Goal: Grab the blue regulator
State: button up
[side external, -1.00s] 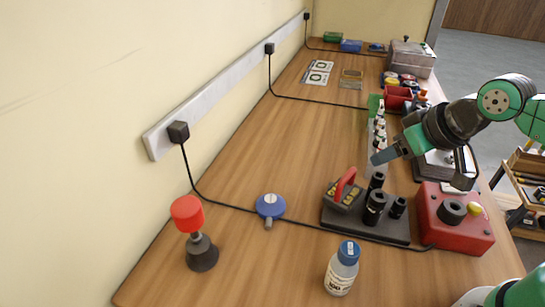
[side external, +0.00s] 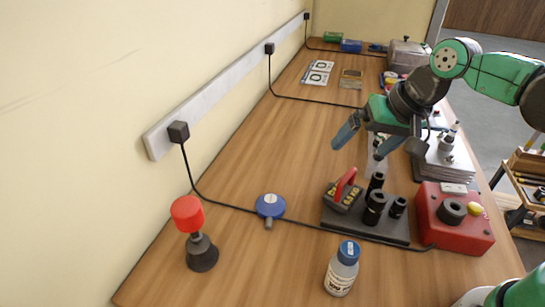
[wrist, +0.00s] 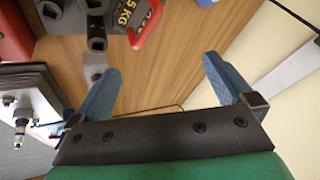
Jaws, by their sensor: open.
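The blue regulator (side external: 270,205), a round blue body with a pale centre and a short grey stub toward the camera, lies on the wooden table left of the black socket plate. My gripper (side external: 358,150) is open and empty, above the table behind the socket plate, well to the right of and farther back than the regulator. Its two blue fingers also show spread apart in the wrist view (wrist: 160,66), with bare wood between them.
The black plate (side external: 365,228) holds black sockets and a red-handled weight (side external: 344,191). A red control box (side external: 453,218) stands right of it. A red-topped plunger (side external: 194,232) and a blue-capped bottle (side external: 342,268) stand in front. A black cable runs beside the regulator. The middle table is clear.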

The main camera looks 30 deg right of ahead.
jog(key=w+a+f+m+g+y, duration=0.2)
jog(key=w+a+m+g, duration=0.1)
jog(key=w+a+m, duration=0.2)
jog(key=m+g+y, duration=0.1)
jog(key=m+g, duration=0.2)
jog(key=m, duration=0.3)
send_over(274, 196)
jog(key=d, duration=0.2)
jog(key=f, duration=0.6)
jog(key=shift+w+d+f, duration=0.1)
jog(key=shift+w+f, duration=0.1)
jog(key=shift+f, duration=0.45)
jog(key=shift+x, duration=2.7)
jog(key=shift+r, duration=0.1)
jog(key=c, duration=1.4)
jog(key=shift+r, duration=0.1)
